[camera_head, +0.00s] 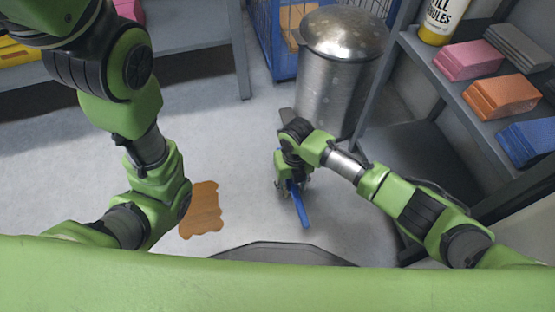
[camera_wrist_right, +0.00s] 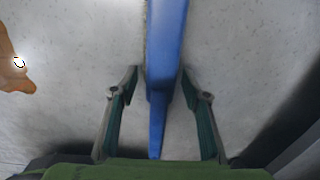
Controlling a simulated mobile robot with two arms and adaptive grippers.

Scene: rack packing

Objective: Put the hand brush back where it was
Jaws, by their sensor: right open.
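The blue hand brush (camera_head: 299,206) is by my right gripper (camera_head: 293,187), low over the grey floor in front of the metal bin. In the right wrist view its long blue handle (camera_wrist_right: 164,50) runs down the middle of the picture, between the two fingers of my right gripper (camera_wrist_right: 161,72). The fingers are open, with a gap on each side of the handle. The brush's bristles are not clearly visible. My left arm comes in from the left and bends down; its gripper is out of sight.
A brown patch (camera_head: 203,210) lies on the floor left of the brush. A metal bin (camera_head: 338,85) and blue crate (camera_head: 262,38) stand behind. A grey shelf rack (camera_head: 440,85) on the right holds coloured stacks (camera_head: 500,97) and a yellow-labelled container (camera_head: 440,20).

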